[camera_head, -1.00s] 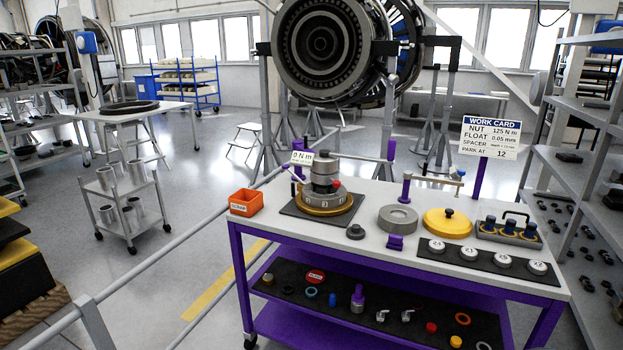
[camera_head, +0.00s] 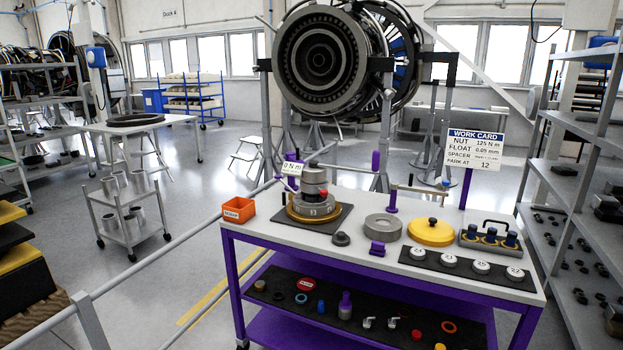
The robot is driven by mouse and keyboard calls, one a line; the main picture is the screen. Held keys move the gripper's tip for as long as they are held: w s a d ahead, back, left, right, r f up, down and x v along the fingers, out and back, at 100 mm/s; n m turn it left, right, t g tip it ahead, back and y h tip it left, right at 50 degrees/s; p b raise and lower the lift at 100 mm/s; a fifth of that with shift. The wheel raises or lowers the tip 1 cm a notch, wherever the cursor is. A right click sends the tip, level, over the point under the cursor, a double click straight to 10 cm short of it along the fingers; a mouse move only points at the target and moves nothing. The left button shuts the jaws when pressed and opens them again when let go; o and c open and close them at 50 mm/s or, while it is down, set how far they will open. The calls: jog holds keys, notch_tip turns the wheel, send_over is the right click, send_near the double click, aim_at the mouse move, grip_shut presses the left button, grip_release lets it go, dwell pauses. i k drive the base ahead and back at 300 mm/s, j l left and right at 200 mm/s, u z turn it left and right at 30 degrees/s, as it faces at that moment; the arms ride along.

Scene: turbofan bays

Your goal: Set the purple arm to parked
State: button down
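I cannot tell whether this is the task's purple arm. Another purple upright (camera_head: 375,161) stands behind the bench's far edge. A stacked grey assembly (camera_head: 314,190) on a gold ring (camera_head: 313,213) sits on a dark mat, with a "0 N m" display (camera_head: 292,169) and a small purple piece beside it. The work card (camera_head: 474,149) reads "PARK AT 12". My gripper is not in view.
On the bench are an orange bin (camera_head: 238,210), a grey ring (camera_head: 382,227), a yellow lidded disc (camera_head: 432,232), a purple block (camera_head: 377,248), a caddy (camera_head: 489,238) and several white dials. Shelving (camera_head: 575,200) stands close on the right. A grey rail crosses the left floor.

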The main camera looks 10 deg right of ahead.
aim_at(293, 166)
jog(key=i+j+z, duration=0.15)
jog(key=i+j, duration=0.45)
jog(key=i, duration=0.3)
jog(key=i+j+z, duration=0.2)
jog(key=i+j, duration=0.55)
jog(key=i, duration=0.1)
